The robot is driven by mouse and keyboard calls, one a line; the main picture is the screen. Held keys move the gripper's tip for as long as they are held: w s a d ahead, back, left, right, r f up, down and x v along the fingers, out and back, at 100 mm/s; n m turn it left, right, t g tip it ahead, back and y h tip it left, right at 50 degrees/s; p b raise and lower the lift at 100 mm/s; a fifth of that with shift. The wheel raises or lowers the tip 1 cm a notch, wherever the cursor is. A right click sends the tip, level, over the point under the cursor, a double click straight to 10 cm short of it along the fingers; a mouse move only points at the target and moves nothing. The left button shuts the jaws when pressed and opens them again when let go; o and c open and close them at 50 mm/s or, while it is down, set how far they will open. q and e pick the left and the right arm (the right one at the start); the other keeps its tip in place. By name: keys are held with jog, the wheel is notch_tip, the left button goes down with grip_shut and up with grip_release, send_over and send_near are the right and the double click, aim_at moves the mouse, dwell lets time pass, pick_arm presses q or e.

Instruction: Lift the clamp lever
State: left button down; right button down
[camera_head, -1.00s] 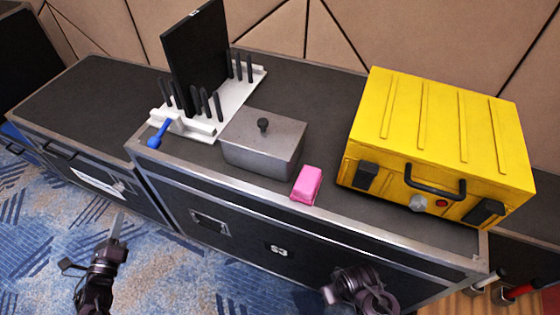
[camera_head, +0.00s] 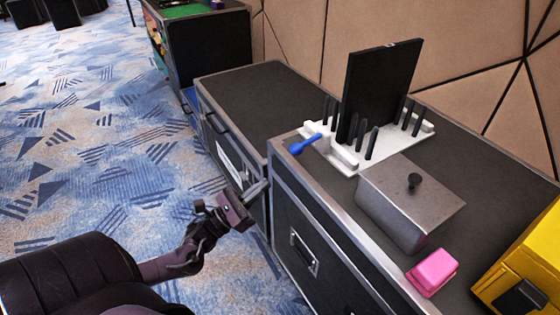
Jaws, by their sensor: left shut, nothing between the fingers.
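The clamp lever (camera_head: 305,144) is a blue handle with a rounded end. It sticks out at the left front of a white rack (camera_head: 344,157) on the dark case. A black panel (camera_head: 380,85) stands upright in the rack between several dark pegs. My left gripper (camera_head: 256,190) is shut and empty. It is in front of the cases, lower left of the lever and apart from it. My right gripper is not in view.
A grey metal box (camera_head: 405,212) with a black knob stands right of the rack. A pink block (camera_head: 433,271) and a yellow case (camera_head: 530,262) lie further right. The left case top (camera_head: 258,100) is bare. Carpeted floor (camera_head: 90,160) is open at left.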

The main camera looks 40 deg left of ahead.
aim_at(289, 164)
pick_arm(q)
jog(key=x, duration=0.9)
jog(key=shift+w+d, duration=0.1)
jog(key=shift+w, duration=0.05)
jog(key=shift+r, duration=0.15)
